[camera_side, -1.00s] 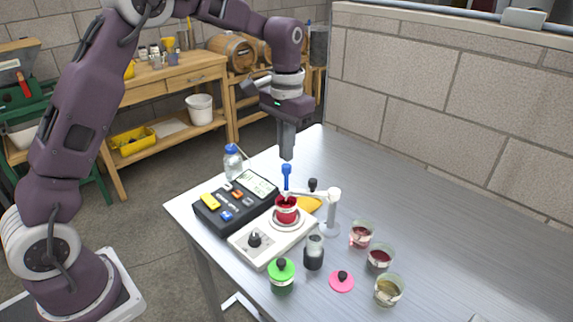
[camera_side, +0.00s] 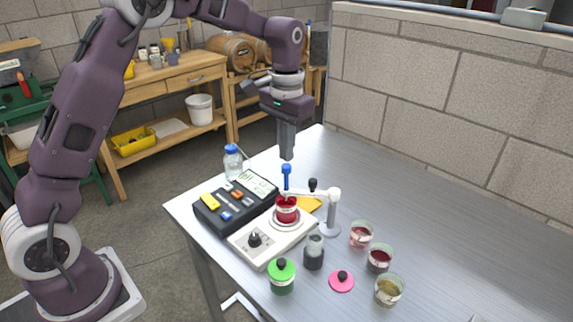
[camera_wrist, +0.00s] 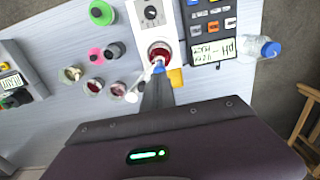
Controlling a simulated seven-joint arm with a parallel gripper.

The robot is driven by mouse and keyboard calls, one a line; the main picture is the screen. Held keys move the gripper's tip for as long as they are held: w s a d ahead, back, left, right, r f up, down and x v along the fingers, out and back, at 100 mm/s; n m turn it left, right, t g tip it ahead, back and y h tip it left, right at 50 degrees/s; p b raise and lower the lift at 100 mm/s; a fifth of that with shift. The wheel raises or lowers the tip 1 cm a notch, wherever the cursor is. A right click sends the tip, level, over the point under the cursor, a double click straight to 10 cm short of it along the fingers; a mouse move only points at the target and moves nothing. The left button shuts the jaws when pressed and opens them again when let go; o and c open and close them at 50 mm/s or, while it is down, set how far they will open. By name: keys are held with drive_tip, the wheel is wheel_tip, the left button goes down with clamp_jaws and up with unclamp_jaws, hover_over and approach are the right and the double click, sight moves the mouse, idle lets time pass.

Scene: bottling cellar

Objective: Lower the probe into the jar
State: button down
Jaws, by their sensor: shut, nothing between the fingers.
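The probe (camera_side: 286,172) has a blue top and stands upright in the white arm of its stand (camera_side: 333,212). The blue top also shows in the wrist view (camera_wrist: 158,67). The jar (camera_side: 287,212), with red liquid, sits on the white stirrer (camera_side: 243,244) directly under the probe. It also shows in the wrist view (camera_wrist: 160,50). I cannot tell whether the probe's lower end is inside the jar's mouth. My gripper (camera_side: 287,157) is shut and empty, pointing down just above the probe's top, with a small gap seen between them.
A dark meter (camera_side: 209,218) and a blue-capped bottle (camera_side: 233,163) stand left of the stirrer. A green-lidded jar (camera_side: 281,280), a grey-topped vial (camera_side: 314,255), a pink lid (camera_side: 341,282) and three glass jars (camera_side: 379,260) stand in front and right. The table's right side is clear.

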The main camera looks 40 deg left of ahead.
sight(286, 165)
drive_tip(key=shift+f, duration=0.15)
drive_tip(key=shift+f, duration=2.8)
drive_tip(key=shift+r, duration=3.05)
drive_tip(key=shift+r, duration=0.1)
drive_tip(key=s+d+r+t, duration=0.2)
drive_tip(key=s+r+t, duration=0.1)
drive_tip(key=s+r, duration=1)
drive_tip(key=s+f+t, duration=0.1)
drive_tip(key=s+f, duration=0.1)
drive_tip(key=s, duration=0.6)
drive_tip(key=s+f+t, duration=0.1)
drive_tip(key=s+f, duration=0.1)
drive_tip(key=s, duration=0.7)
drive_tip(key=shift+s+d+t, duration=0.2)
drive_tip(key=shift+d+t, duration=0.1)
